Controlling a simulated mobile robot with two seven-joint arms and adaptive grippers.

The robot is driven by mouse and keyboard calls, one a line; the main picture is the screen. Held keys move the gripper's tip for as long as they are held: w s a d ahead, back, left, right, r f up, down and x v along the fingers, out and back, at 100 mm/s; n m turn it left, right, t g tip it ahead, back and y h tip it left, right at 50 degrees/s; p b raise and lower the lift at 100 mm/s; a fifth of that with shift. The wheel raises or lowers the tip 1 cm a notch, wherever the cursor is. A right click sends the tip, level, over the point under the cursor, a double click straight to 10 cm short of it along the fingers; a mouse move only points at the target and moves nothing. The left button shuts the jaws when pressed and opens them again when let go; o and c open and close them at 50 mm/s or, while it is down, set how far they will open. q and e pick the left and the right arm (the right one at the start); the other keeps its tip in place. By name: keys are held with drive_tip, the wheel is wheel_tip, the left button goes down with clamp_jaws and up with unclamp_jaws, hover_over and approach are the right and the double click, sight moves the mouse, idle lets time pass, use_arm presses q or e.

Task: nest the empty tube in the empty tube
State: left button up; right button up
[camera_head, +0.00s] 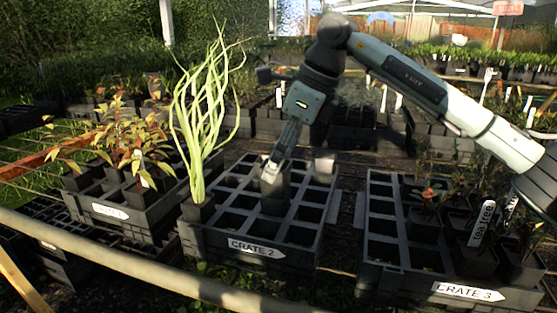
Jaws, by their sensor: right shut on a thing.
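My right gripper (271,168) comes down from above over the middle of CRATE 2 (252,252). It is shut on a dark square empty tube (275,190), which stands upright and rises above the crate's cells. I cannot tell whether the tube's lower end is inside another tube or in a bare cell. A second empty tube cannot be clearly told apart from the dark cell walls. My left gripper is not in view.
A tall pale-green plant (202,120) stands in a tube at CRATE 2's left front. CRATE 1 (108,211) at left holds reddish leafy plants. CRATE 3 (468,291) at right holds several plants and a tea tree label (482,223). Most CRATE 2 cells look empty.

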drive_tip(key=o, duration=0.8)
drive_tip(key=v, duration=1.2)
